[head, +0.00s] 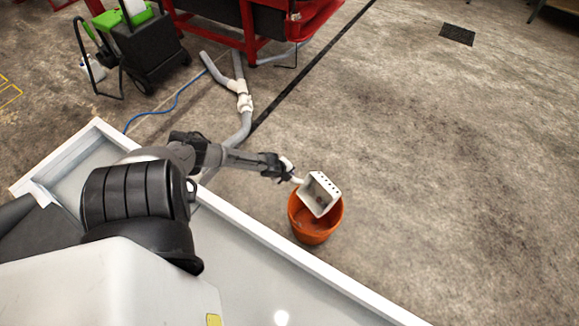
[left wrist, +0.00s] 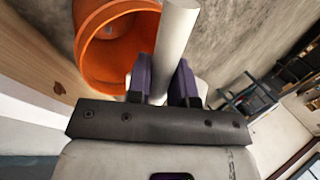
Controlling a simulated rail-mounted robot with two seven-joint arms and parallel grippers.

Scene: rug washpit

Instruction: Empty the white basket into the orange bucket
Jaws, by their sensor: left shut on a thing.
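The white basket (head: 318,188) is a small box with a row of dark holes along one side. It is tilted over the orange bucket (head: 316,233), which stands on the concrete floor beyond the white-edged basin. My left gripper (head: 287,172) is shut on the basket's pale handle, left of the basket. In the left wrist view the round handle (left wrist: 177,38) sits between the dark purple fingers (left wrist: 165,85), and the bucket (left wrist: 118,48) shows at upper left. I cannot tell what is in the basket or bucket. My right gripper is not in view.
The white rim (head: 262,232) of the basin runs diagonally between my body and the bucket. Grey pipes (head: 240,95) and a blue hose (head: 160,110) lie on the floor at upper left, near a black and green machine (head: 150,50). Floor at right is clear.

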